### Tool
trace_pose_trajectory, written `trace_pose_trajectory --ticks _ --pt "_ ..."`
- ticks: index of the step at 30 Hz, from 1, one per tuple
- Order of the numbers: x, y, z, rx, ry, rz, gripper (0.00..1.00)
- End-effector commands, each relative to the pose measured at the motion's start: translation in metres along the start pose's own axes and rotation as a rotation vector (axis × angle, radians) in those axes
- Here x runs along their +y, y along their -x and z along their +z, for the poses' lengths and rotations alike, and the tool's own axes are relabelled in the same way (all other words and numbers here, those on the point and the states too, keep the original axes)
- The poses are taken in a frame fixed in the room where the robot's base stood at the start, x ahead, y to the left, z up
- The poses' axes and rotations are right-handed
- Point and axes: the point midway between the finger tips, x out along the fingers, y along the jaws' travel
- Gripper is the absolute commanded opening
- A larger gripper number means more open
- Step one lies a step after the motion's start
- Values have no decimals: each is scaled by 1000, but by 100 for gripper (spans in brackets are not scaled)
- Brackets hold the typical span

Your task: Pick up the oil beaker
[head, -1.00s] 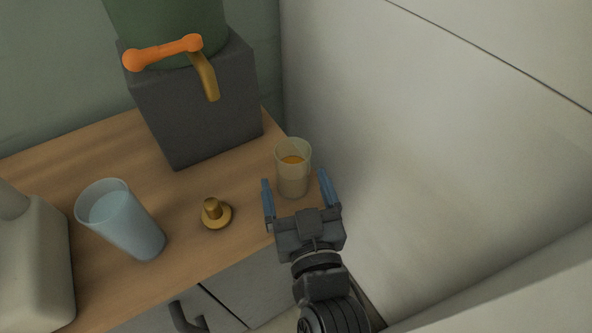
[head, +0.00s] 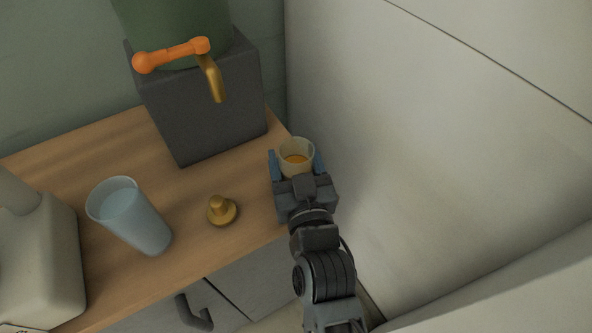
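The oil beaker (head: 297,147) is a small clear cup with amber liquid in it, in the head view at the right end of the wooden counter. My gripper (head: 296,164) is at the beaker, with one blue finger on its left side and one on its right. The fingers are apart with the beaker between them. I cannot tell whether they touch its wall. The beaker's lower part is hidden behind my gripper.
A brass knob-like piece (head: 222,210) and a tall glass of pale liquid (head: 130,215) stand to the left on the counter (head: 190,185). A dark block (head: 200,100) with a brass spout (head: 211,80) is behind. A pale wall (head: 420,140) rises close on the right.

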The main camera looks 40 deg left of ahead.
Motion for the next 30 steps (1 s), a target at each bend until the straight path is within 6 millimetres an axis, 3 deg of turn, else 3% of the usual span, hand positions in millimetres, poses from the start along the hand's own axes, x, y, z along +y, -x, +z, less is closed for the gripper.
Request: trace_pose_trajectory --ticks 12,30 --pt "0 0 -1 1 0 0 27" --pt "0 0 -13 3 0 0 27"
